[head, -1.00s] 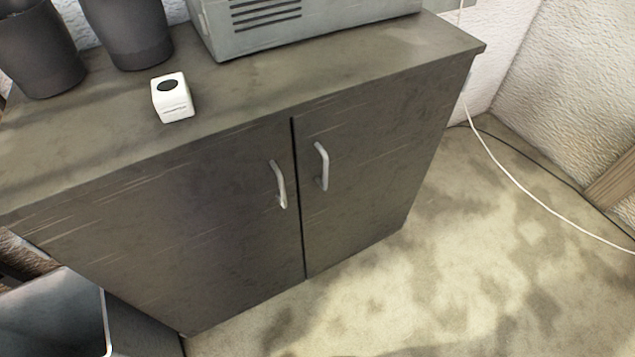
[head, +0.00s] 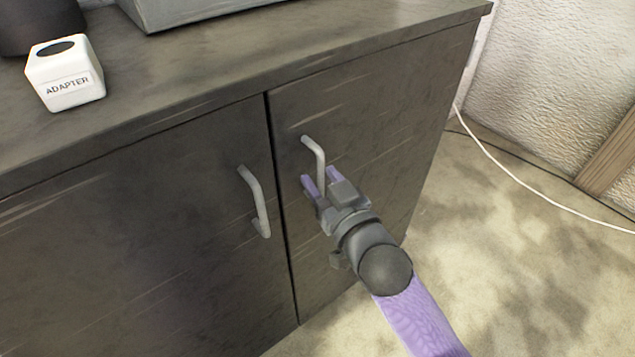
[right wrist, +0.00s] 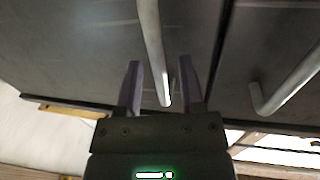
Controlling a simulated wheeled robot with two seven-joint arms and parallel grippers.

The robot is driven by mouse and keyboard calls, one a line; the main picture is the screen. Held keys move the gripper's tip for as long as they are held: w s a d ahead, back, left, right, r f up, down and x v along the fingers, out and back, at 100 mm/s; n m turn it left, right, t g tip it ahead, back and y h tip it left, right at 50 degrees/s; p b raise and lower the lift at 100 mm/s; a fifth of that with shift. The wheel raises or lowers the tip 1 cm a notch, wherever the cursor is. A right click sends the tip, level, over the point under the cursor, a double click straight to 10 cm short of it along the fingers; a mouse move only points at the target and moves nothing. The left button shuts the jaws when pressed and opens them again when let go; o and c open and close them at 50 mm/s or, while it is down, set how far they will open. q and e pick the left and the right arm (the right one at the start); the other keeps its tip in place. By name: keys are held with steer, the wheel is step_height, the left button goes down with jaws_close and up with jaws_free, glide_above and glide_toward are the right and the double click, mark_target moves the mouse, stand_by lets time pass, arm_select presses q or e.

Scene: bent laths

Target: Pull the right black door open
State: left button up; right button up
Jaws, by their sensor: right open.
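The right black door (head: 370,125) of the cabinet is shut, its face level with the left door (head: 130,235). Its silvery bar handle (head: 314,152) stands upright near the gap between the doors. My right gripper (head: 321,183) is open at the lower part of this handle. In the right wrist view the handle (right wrist: 152,50) runs down between the two spread fingers (right wrist: 160,85), with a gap on each side. The lower end of the handle is partly hidden by the gripper in the head view. My left gripper is not in view.
The left door's handle (head: 255,200) is close by on the left. A white box marked ADAPTER (head: 66,80) and a grey appliance (head: 190,8) stand on the cabinet top (head: 230,50). A white cable (head: 530,186) crosses the floor at right.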

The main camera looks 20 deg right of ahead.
steer(key=shift+w+a, duration=0.1)
steer(key=shift+w, duration=0.3)
jaws_close()
stand_by(0.4)
stand_by(0.8)
